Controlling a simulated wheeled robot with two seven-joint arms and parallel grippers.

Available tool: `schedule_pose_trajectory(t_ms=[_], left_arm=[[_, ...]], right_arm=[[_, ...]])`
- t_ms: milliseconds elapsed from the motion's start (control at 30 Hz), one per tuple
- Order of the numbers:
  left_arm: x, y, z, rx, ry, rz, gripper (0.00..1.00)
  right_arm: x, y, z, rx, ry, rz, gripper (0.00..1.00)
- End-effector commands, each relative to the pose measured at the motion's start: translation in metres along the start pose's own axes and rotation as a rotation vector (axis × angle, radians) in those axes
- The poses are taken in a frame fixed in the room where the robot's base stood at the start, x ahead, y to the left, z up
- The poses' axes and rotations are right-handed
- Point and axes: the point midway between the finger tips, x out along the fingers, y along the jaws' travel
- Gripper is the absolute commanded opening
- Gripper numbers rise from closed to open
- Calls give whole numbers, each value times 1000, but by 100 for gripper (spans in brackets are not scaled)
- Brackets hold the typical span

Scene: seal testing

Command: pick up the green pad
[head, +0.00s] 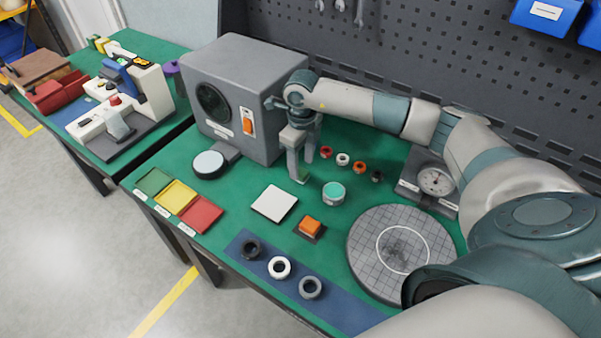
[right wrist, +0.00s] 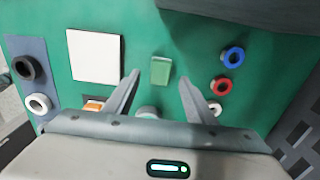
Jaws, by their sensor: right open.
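The green pad (head: 302,177) is a small, pale green block lying on the green table top. In the head view it is partly hidden behind a finger of my right gripper (head: 300,160). In the right wrist view the green pad (right wrist: 160,70) shows whole, centred ahead of the gap between the two fingers of my right gripper (right wrist: 160,82). My right gripper is open and empty and points down above the pad. I cannot tell the exact height between them. My left gripper is not in view.
A large grey machine (head: 240,100) stands close behind and left. Around the pad are a white square plate (head: 274,203), a green-topped jar (head: 334,192), an orange button (head: 310,226) and several small rings (head: 343,159). A round gridded plate (head: 400,215) lies right. Coloured trays (head: 178,197) lie left.

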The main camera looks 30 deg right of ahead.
Motion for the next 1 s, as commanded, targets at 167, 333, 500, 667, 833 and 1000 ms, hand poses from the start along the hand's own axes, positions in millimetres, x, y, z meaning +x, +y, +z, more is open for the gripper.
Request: schedule_pose_trajectory(t_ms=[167, 333, 500, 667, 833, 1000], left_arm=[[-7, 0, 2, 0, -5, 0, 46], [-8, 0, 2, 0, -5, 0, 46], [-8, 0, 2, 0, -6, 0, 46], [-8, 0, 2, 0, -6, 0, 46], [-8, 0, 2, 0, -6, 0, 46], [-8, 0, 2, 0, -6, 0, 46]], right_arm=[[21, 0, 0, 1, 1, 1, 50], [29, 0, 0, 0, -1, 0, 50], [29, 0, 0, 0, -1, -1, 50], [29, 0, 0, 0, -1, 0, 50], [29, 0, 0, 0, -1, 0, 31], [29, 0, 0, 0, -1, -1, 6]])
